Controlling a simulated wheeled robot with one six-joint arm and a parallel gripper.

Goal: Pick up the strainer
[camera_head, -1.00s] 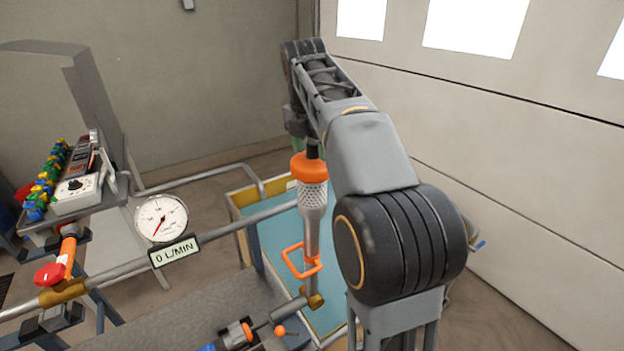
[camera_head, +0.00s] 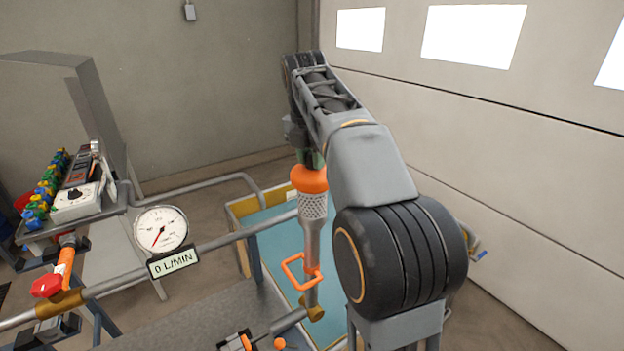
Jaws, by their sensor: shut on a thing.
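The strainer (camera_head: 313,207) is an upright perforated metal cylinder with an orange cap (camera_head: 309,180). It stands on a metal pipe with an orange lever (camera_head: 296,272), above the end of a horizontal pipe with a brass fitting (camera_head: 315,313). My arm reaches over from the right. My gripper (camera_head: 312,160) is directly above the orange cap, at its top, and is shut on it. The fingers are small and partly hidden behind the arm link, so their exact grip is unclear. I cannot tell whether the strainer is free of the pipe below.
A red valve knob (camera_head: 46,285) is at far left. A blue-topped, yellow-edged basin (camera_head: 272,240) lies behind. A grey bench (camera_head: 180,325) is in front.

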